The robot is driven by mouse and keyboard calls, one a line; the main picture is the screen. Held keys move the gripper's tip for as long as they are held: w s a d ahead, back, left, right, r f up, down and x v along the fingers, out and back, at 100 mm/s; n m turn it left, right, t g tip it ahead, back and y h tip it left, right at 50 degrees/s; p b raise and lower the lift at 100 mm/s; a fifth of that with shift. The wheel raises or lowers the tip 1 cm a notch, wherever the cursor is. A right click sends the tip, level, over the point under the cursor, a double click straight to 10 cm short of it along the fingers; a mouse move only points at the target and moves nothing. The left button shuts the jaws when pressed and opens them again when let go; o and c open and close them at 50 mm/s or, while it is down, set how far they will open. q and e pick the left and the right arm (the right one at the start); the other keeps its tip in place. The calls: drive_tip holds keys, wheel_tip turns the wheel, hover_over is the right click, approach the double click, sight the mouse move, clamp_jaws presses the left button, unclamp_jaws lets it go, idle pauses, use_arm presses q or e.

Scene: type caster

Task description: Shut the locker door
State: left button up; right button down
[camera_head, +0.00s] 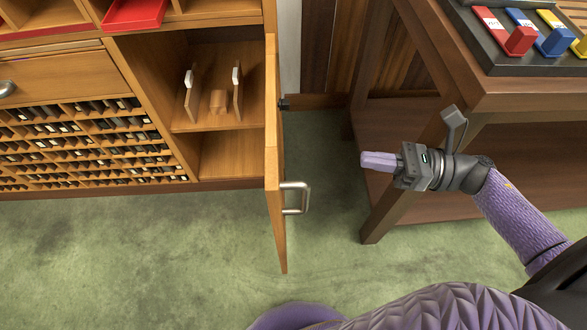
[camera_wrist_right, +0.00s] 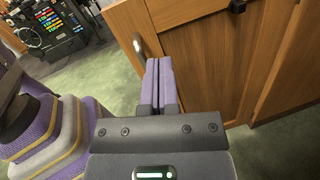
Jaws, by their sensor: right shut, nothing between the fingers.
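The locker door (camera_head: 274,150) is a wooden panel standing wide open, seen nearly edge-on in the head view. Its metal handle (camera_head: 297,198) is on the face toward the right. The open locker (camera_head: 220,100) shows a shelf with small wooden pieces. My right gripper (camera_head: 378,161) is shut and empty, to the right of the door and apart from it. In the right wrist view the shut fingers (camera_wrist_right: 159,82) point toward the door face (camera_wrist_right: 205,50), with the handle (camera_wrist_right: 139,48) just left of them. My left gripper is not in view.
A wooden table (camera_head: 495,97) stands on the right, its leg near my right gripper, with a dark tray of coloured blocks (camera_head: 520,42) on top. Type cases (camera_head: 80,140) fill the cabinet left of the locker. Green floor (camera_head: 120,250) is open in front of the cabinet.

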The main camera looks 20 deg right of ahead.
drive_tip(key=s+n+g+y, duration=0.1)
drive_tip(key=s+n+g, duration=0.1)
drive_tip(key=n+g, duration=0.15)
drive_tip(key=b, duration=0.2)
approach(289, 184)
drive_tip(key=shift+n, duration=0.35)
drive_tip(key=x, duration=0.2)
drive_tip(key=r+x, duration=0.1)
drive_tip(key=x, duration=0.5)
drive_tip(key=shift+w+d+r, duration=0.15)
drive_tip(key=shift+w+r, duration=0.2)
drive_tip(key=shift+w+a, duration=0.1)
drive_tip(key=shift+a, duration=0.35)
drive_tip(key=shift+w+a+t, duration=0.1)
drive_tip(key=shift+t, duration=0.15)
